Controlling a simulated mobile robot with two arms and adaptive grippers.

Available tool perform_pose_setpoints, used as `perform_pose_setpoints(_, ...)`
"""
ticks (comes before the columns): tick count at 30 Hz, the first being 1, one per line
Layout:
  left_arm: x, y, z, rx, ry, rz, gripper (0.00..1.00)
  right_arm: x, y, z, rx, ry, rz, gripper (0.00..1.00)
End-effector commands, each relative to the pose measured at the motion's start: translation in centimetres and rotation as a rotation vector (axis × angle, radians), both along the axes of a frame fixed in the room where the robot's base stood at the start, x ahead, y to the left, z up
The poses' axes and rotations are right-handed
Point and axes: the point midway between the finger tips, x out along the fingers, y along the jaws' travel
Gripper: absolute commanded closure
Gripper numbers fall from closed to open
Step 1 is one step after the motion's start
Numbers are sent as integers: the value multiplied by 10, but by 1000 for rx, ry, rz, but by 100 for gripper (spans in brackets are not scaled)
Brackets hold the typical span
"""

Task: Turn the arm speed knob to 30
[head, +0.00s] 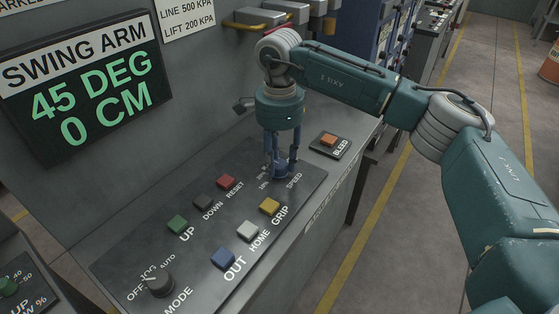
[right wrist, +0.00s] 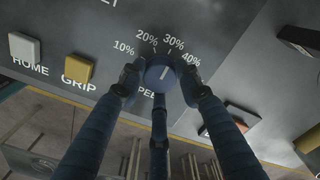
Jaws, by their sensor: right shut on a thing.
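The arm speed knob (right wrist: 159,72) is round and blue, with a white pointer line. In the right wrist view the line leans up and slightly right, roughly toward the 30% mark (right wrist: 173,43); I cannot tell if it is exactly on it. The scale runs from 10% to 40%. My right gripper (head: 281,168) comes down from above and is shut on the knob, its fingers around the sides. It also shows in the right wrist view (right wrist: 160,80). In the head view the fingers hide most of the knob and its scale. My left gripper is not in view.
The sloped control panel (head: 130,262) carries several buttons, including a yellow GRIP button (head: 269,206) and a red RESET button (head: 227,181). An orange BLEED button (head: 328,140) sits right of the gripper. The display (head: 88,88) reads 45 DEG, 0 CM. A MODE knob (head: 160,285) is nearer.

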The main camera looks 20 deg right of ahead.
Motion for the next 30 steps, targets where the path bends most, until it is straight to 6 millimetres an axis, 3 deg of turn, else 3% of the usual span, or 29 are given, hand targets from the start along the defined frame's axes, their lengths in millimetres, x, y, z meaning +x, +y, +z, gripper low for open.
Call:
perform_pose_setpoints(14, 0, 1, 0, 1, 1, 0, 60, 1, 0, 2, 1, -5, 10, 93)
perform_pose_setpoints(15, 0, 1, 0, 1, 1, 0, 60, 1, 0, 2, 1, -5, 10, 61)
perform_pose_setpoints(17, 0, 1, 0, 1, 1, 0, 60, 1, 0, 2, 0, -5, 10, 49)
perform_pose_setpoints(26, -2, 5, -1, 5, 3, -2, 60, 1, 0, 1, 0, -2, 11, 48)
perform_pose_setpoints(30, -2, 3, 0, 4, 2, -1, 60, 1, 0, 13, 1, -4, 11, 48)
